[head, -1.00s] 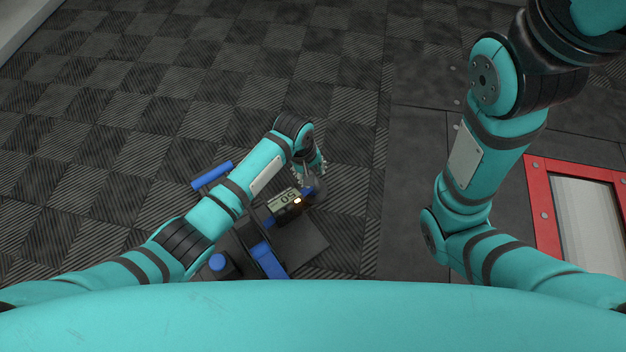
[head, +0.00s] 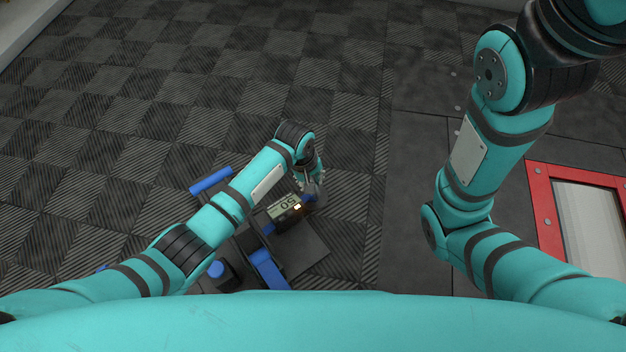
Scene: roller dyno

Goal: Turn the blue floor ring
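I cannot make out a blue floor ring as such. A dark device with blue parts stands on the floor under my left arm. My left gripper (head: 312,188) points down at the device's far right end, by a small blue piece (head: 307,197). Its fingers are small and partly hidden, so I cannot tell whether they hold anything. My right arm bends upward at the right; its gripper is out of view.
A red frame (head: 545,215) around a pale roller panel (head: 590,225) is set in the floor at the right. Dark checkered floor tiles (head: 150,100) lie open beyond the device. A pale edge (head: 25,25) shows at the top left.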

